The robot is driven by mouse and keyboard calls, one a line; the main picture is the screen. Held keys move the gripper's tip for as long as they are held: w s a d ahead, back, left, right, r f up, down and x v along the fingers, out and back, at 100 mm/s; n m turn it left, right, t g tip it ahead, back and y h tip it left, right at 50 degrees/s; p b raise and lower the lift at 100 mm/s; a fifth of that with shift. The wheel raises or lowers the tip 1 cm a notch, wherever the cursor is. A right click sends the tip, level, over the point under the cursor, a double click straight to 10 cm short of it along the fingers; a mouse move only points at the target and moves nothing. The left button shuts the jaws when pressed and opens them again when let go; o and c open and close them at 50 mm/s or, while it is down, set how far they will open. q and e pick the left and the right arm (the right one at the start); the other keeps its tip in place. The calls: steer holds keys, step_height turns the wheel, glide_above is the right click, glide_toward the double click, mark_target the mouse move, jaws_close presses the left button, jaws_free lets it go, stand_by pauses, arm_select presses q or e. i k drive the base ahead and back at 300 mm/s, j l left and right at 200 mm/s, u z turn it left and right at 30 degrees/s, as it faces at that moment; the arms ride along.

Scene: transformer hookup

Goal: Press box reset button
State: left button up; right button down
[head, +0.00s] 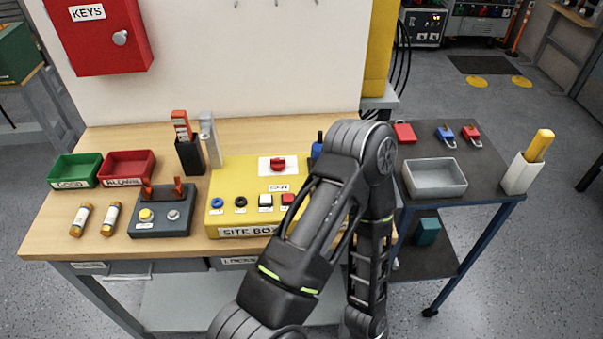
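The yellow site box (240,175) lies on the wooden bench. The small labels are too small to read, so I cannot tell which is the reset button. One of my arms covers the box's right end. Its gripper is out of view below, and my other gripper is also out of view.
A grey two-button box (160,222) sits left of the site box, with two fuses (95,217) beside it. Green (75,171) and red (127,168) trays stand behind. A side cart (440,185) on the right carries a grey tray (435,178) and padlocks.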

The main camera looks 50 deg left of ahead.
mark_target(288, 198)
steer(key=k+u, duration=0.1)
steer(key=u, duration=1.7)
